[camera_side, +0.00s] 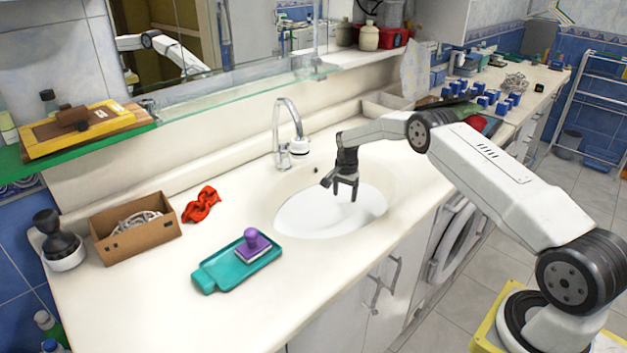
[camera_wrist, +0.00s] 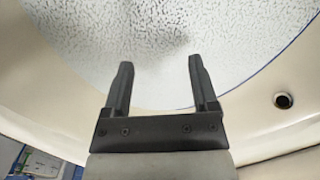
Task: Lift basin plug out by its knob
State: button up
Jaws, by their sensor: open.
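The white oval basin (camera_side: 310,213) is set in the cream counter, and its pale, speckled inner surface fills the upper part of the wrist view (camera_wrist: 80,40). My gripper (camera_side: 344,194) points down over the basin, with its two dark fingers apart and nothing between them; it also shows in the wrist view (camera_wrist: 160,63). I cannot make out a basin plug or its knob in either view. A faint darker patch lies on the basin surface beyond the fingertips in the wrist view.
The chrome tap (camera_side: 289,135) stands behind the basin. A teal tray (camera_side: 212,279) holds a purple knobbed block (camera_side: 252,242). A red cloth (camera_side: 201,205) and a cardboard box (camera_side: 135,235) lie left. A dark round hole (camera_wrist: 283,100) shows at right in the wrist view.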

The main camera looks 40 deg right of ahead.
aim_at(344, 211)
jog(key=shift+f, duration=0.15)
jog(key=shift+f, duration=1.15)
jog(key=shift+f, duration=2.6)
grip_shut()
